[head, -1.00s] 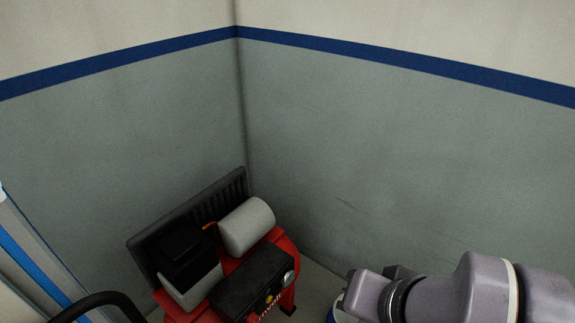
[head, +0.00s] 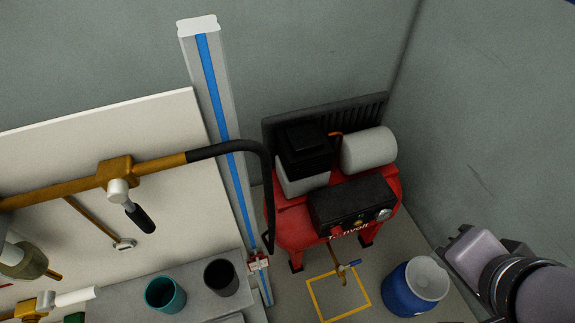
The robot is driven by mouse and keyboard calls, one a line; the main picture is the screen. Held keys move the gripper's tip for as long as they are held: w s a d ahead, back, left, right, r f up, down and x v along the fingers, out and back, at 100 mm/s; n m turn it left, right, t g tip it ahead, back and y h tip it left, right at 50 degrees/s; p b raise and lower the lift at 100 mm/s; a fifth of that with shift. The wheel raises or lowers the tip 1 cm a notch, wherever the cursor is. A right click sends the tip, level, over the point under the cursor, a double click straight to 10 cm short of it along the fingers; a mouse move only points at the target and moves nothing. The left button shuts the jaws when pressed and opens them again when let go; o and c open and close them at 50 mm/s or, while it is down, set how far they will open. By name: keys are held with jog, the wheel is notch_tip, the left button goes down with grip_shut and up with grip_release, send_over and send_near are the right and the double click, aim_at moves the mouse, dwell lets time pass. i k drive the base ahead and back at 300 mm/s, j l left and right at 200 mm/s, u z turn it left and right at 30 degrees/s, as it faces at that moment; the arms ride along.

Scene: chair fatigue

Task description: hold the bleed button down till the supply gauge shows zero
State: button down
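The bleed button cannot be made out for sure. A small round white face (head: 123,245), perhaps a gauge, sits at the end of a thin brass rod on the white panel; its reading is too small to tell. A round dial (head: 383,214) is on the dark front panel of the red compressor (head: 295,234), also unreadable. A brass pipe (head: 150,166) with a grey valve body and black handle (head: 139,217) crosses the white panel. My gripper (head: 456,259) is at the lower right, right of the compressor and far from the white panel; its fingers are not clear.
A black hose (head: 262,152) runs from the brass pipe down past the compressor. A blue drum (head: 396,292) stands near my arm. A teal cup (head: 165,294) and a dark cup (head: 221,278) stand on a grey ledge. A yellow square (head: 366,315) marks the floor.

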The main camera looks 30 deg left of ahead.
aim_at(124, 247)
jog(key=u, duration=3.35)
